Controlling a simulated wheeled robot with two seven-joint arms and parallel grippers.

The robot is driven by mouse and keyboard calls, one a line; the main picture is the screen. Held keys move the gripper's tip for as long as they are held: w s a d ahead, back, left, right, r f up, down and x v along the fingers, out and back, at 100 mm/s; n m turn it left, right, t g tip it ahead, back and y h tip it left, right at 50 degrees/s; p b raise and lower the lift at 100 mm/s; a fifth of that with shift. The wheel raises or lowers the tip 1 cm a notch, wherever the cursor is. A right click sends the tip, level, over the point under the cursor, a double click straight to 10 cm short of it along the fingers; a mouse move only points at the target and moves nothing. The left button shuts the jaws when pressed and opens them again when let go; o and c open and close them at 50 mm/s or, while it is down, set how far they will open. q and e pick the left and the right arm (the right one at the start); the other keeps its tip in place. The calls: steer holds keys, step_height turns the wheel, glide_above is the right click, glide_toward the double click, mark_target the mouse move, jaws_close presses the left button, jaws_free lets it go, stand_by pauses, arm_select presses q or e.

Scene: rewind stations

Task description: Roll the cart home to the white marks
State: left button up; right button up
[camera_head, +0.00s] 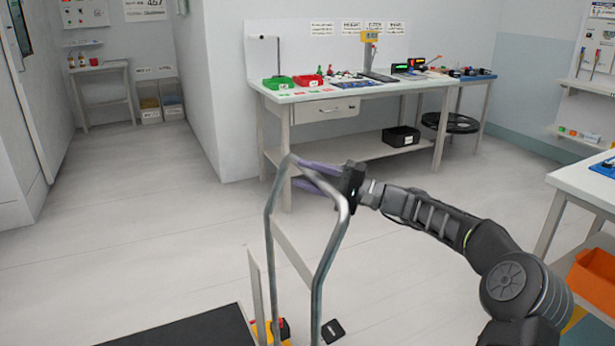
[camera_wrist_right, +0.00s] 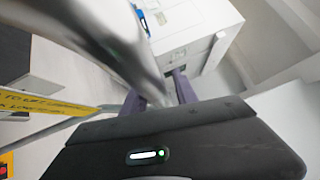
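The cart shows at the bottom of the head view as a bent grey tube handle (camera_head: 272,235) with a dark flat deck (camera_head: 190,330) at lower left. In the right wrist view the fingers (camera_wrist_right: 160,92) are apart, and a blurred grey bar (camera_wrist_right: 105,40) passes close to the camera, partly over one finger. I cannot tell whether the fingers touch the bar. My left gripper is out of view. No white floor marks can be made out.
A white workbench (camera_head: 330,92) with coloured trays stands at the back. Another table (camera_head: 585,185) and an orange bin (camera_head: 596,270) are at right. A small black object (camera_head: 333,331) lies beside the cart. Open pale floor (camera_head: 150,220) stretches left to a wall corner.

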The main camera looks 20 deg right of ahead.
steer(key=shift+o, duration=0.7)
steer(key=v, duration=0.7)
steer(key=shift+s+d, duration=0.3)
steer(key=shift+f, duration=0.1)
